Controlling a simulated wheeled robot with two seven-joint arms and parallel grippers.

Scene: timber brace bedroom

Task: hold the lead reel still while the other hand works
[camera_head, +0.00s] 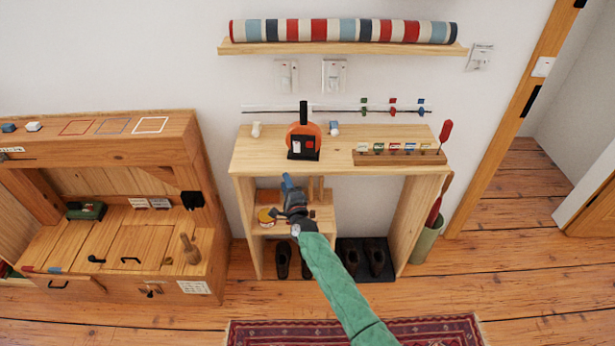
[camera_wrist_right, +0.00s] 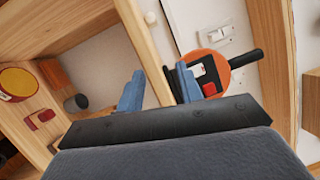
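The lead reel (camera_head: 313,131), an orange disc with a black handle and black stand, stands upright on the wooden console top. It also shows in the right wrist view (camera_wrist_right: 238,60), at the upper right, beyond the fingers. My right gripper (camera_head: 287,181) is at the front edge of the console, below the reel and apart from it. In the wrist view its two blue fingers (camera_wrist_right: 156,90) are spread with nothing between them. The right finger overlaps the reel's base in the picture. My left gripper is not in view.
A rack with small coloured tags (camera_head: 400,158) sits on the console's right side. Small white and blue items flank the reel. A lower shelf (camera_head: 322,219) holds a round yellow-red tin (camera_head: 265,217). A wooden bench (camera_head: 150,150) stands left. Shoes (camera_head: 376,257) lie below.

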